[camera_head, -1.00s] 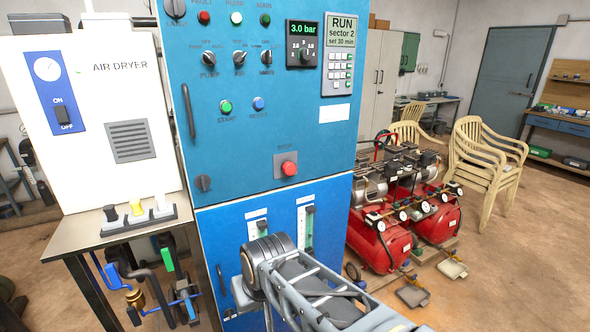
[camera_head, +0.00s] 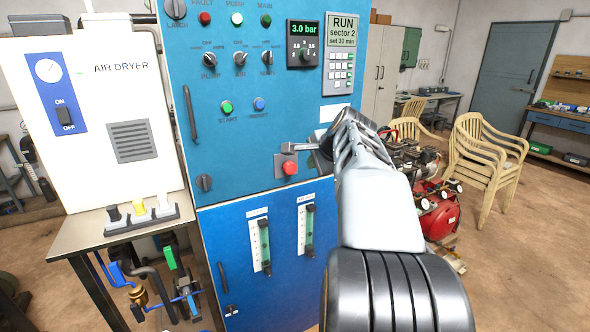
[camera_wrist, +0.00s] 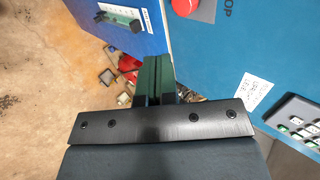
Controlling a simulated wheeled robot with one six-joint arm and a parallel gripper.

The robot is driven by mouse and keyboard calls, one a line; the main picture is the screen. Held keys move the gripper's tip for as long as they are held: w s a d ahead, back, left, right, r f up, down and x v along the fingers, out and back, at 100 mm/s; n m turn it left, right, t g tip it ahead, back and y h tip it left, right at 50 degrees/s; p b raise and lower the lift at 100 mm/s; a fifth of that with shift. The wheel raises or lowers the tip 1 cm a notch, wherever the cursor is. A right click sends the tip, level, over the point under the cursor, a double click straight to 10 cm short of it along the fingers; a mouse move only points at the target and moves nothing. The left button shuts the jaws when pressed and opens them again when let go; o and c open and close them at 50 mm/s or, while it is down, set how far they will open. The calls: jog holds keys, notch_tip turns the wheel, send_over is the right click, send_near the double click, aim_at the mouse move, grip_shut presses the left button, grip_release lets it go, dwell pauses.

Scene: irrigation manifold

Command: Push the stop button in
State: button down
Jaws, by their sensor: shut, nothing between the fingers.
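The stop button (camera_head: 290,168) is a red round knob on a grey plate (camera_head: 279,160), low on the upper blue cabinet face. In the wrist view, the red button (camera_wrist: 185,6) is cut by the top edge, on its pale plate beside the letters "OP". My gripper (camera_head: 287,147) is at the plate's upper edge in the head view, just above the button and apart from it. In the wrist view, my gripper (camera_wrist: 157,66) shows dark green fingers closed together and empty, left of and below the button. I cannot tell how far the tips are from the panel.
A green start button (camera_head: 226,107) and blue reset button (camera_head: 258,104) sit higher on the panel. A black handle (camera_head: 189,112) stands out at its left. Two flow gauges (camera_head: 309,231) are below. Red compressors (camera_head: 440,220) stand to the right.

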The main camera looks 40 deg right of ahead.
jog(key=shift+w+f, duration=0.1)
jog(key=p, duration=0.1)
send_near(291, 172)
notch_tip(291, 172, down, 4)
jog(key=shift+w+d+f+p, duration=0.15)
jog(key=shift+w+p, duration=0.2)
jog(key=shift+w, duration=0.45)
jog(key=shift+w+d+f+p, duration=0.15)
jog(key=shift+w+p, duration=0.2)
jog(key=shift+w, duration=0.4)
jog(key=shift+w+d+p, duration=0.15)
jog(key=shift+w+p, duration=0.2)
jog(key=shift+w, duration=0.45)
